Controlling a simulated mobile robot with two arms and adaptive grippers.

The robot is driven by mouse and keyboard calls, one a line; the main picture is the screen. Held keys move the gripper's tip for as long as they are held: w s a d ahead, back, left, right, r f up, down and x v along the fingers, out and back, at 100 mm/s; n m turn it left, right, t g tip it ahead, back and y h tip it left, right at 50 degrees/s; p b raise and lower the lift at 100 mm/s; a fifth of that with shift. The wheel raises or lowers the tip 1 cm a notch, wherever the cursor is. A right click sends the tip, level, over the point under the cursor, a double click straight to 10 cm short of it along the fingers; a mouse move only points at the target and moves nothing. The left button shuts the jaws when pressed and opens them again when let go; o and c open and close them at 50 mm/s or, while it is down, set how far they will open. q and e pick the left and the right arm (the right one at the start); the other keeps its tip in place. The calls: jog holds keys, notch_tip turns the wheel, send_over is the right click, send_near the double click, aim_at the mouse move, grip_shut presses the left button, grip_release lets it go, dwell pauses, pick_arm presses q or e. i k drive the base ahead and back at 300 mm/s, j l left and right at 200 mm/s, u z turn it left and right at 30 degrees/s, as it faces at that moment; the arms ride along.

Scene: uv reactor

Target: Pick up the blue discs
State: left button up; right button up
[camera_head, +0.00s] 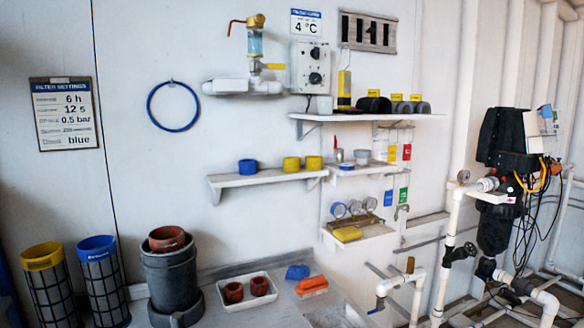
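A short blue disc-like piece (247,166) sits on the left wall shelf (232,182), to the left of two yellow pieces of similar shape. A small, flat blue piece (346,166) lies on the shelf to the right, too small to make out well. Neither of my grippers shows in the head view.
Yellow pieces (291,164) share the left shelf. Below stand a yellow-topped filter (43,257), a blue-topped filter (97,247) and a grey housing (168,270). A white tray (228,306) holds two red parts. White pipes (452,225) and a black unit (500,140) fill the right.

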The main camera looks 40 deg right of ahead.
aim_at(247, 167)
jog(key=z, duration=1.15)
